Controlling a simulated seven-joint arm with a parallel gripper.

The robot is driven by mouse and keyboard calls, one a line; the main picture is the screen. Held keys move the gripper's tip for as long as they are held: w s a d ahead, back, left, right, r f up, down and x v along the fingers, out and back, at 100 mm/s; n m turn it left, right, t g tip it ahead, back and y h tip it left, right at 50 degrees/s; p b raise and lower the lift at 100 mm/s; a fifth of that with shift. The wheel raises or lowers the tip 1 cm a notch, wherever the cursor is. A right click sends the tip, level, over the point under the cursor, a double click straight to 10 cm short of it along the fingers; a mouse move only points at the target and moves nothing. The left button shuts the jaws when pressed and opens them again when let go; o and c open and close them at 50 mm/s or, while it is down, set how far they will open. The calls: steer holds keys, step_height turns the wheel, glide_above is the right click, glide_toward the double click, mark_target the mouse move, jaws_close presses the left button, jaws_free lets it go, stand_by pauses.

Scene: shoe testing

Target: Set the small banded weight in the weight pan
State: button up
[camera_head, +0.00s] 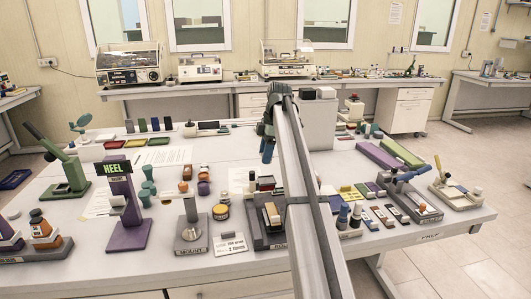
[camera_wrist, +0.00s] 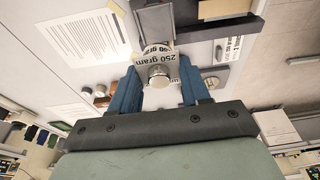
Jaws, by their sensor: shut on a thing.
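The small banded weight (camera_wrist: 158,76) is between my blue fingertips in the wrist view. It has a round silver top and a white band printed "250 gram". My gripper (camera_wrist: 160,88) is shut on it. In the head view my gripper (camera_head: 268,150) hangs over the middle of the table with its fingers pointing down. The weight cannot be made out there. A grey square-edged part (camera_wrist: 155,22) lies just beyond the weight in the wrist view. I cannot tell whether it is the weight pan, and I cannot pick the pan out in the head view.
A dark rack (camera_head: 264,240) with blocks stands in front of my gripper, partly behind my arm. A purple HEEL stand (camera_head: 127,215) is further left. A grey box (camera_head: 318,125) stands behind right.

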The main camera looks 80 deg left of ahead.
steer(key=shift+f, duration=0.1)
steer(key=shift+w+x, duration=0.2)
steer(key=shift+x, duration=0.7)
steer(key=shift+w+x, duration=0.2)
steer(key=shift+x, duration=0.7)
steer(key=shift+w+x, duration=0.2)
steer(key=shift+x, duration=0.7)
steer(key=shift+w+x, duration=0.2)
steer(key=shift+x, duration=0.7)
steer(key=o, duration=1.3)
steer(key=v, duration=1.3)
steer(key=shift+r, duration=0.4)
